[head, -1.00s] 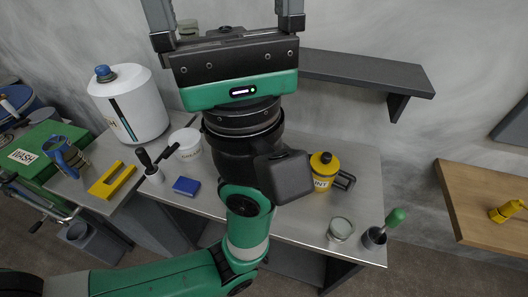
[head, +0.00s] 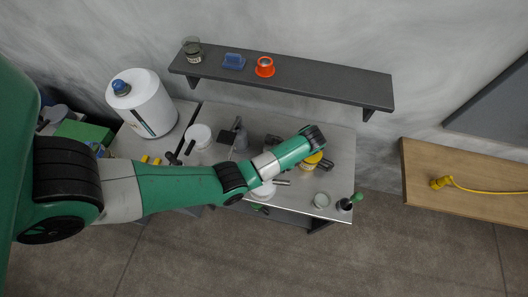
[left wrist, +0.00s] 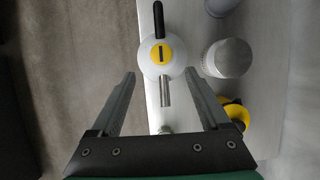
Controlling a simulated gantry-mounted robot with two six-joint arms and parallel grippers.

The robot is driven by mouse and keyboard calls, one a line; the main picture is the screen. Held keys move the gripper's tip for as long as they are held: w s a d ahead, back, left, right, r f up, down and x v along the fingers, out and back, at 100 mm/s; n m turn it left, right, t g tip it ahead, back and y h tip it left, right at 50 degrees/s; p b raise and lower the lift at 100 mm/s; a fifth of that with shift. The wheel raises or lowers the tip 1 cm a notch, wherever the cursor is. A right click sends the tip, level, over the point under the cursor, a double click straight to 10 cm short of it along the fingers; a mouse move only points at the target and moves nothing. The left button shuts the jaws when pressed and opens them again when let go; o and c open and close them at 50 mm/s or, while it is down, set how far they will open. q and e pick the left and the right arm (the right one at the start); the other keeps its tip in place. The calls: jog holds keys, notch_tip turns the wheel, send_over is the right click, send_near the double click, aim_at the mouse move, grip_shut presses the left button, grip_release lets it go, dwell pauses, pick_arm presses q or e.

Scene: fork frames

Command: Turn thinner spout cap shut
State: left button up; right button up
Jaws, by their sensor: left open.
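A white round container (left wrist: 161,57) with a yellow disc on top is in the left wrist view. The disc has a dark slot-like mark. A black handle sticks out on one side and a short metal spout (left wrist: 165,92) on the other. In the head view the white container (head: 264,190) stands near the table's front edge, partly behind my arm. My left gripper (left wrist: 160,80) is open and empty, its fingers either side of the spout with gaps. Whether they reach its height is unclear. I see no right gripper.
A white drum with a blue cap (head: 141,102) is at the back left. A dark shelf (head: 330,88) overhangs the table's rear. A small pot (head: 321,200) is at right.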

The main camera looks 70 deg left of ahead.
pick_arm(q)
jog(key=b+x, duration=0.6)
jog(key=x, duration=0.1)
jog(key=shift+w+f, duration=0.1)
jog(key=shift+f, duration=0.3)
jog(key=x, duration=0.3)
jog(key=shift+s+a+f+b, duration=0.1)
jog(key=shift+s+a+b, duration=0.1)
jog(key=shift+b, duration=0.2)
jog(key=shift+s+f, duration=0.1)
jog(key=shift+f, duration=0.2)
grip_shut()
